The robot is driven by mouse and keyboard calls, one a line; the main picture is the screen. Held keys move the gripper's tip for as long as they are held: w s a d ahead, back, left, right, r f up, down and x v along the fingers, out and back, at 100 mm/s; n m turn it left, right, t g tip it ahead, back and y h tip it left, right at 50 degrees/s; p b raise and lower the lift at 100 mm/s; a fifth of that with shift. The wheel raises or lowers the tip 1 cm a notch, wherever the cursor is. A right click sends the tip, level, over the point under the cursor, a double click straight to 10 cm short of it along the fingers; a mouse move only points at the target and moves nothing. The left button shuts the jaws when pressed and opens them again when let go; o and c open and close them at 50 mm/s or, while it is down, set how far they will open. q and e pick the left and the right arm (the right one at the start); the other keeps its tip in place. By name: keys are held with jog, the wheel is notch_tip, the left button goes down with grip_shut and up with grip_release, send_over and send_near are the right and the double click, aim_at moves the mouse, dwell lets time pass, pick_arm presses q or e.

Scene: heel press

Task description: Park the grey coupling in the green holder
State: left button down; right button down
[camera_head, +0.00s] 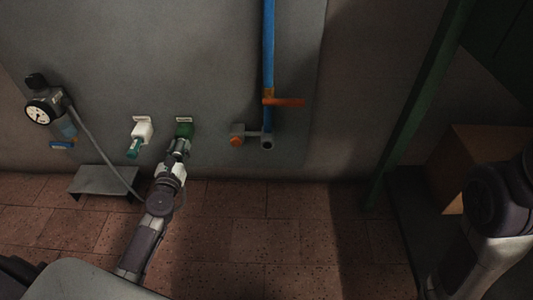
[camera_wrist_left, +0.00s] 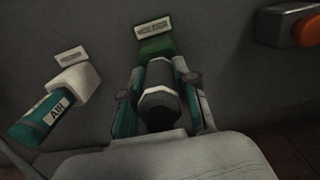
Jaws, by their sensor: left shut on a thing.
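The grey coupling (camera_wrist_left: 160,106) is between the fingers of my left gripper (camera_wrist_left: 164,80), which is shut on it. In the head view my left gripper (camera_head: 178,152) reaches up to the wall. The green holder (camera_head: 184,130) is on the wall directly beyond the coupling; it also shows in the left wrist view (camera_wrist_left: 156,47) under a small label plate. The coupling's far end lines up with the holder and looks close to or against it. I cannot tell whether it is inside. My right gripper is out of view.
A white holder (camera_head: 143,130) left of the green one carries a teal coupling (camera_head: 134,148) marked AIR. A gauge (camera_head: 40,112) with a grey hose (camera_head: 95,147) is further left.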

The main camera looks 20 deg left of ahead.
pick_arm(q)
jog(key=shift+w, duration=0.1)
jog(key=c, duration=0.8)
grip_release()
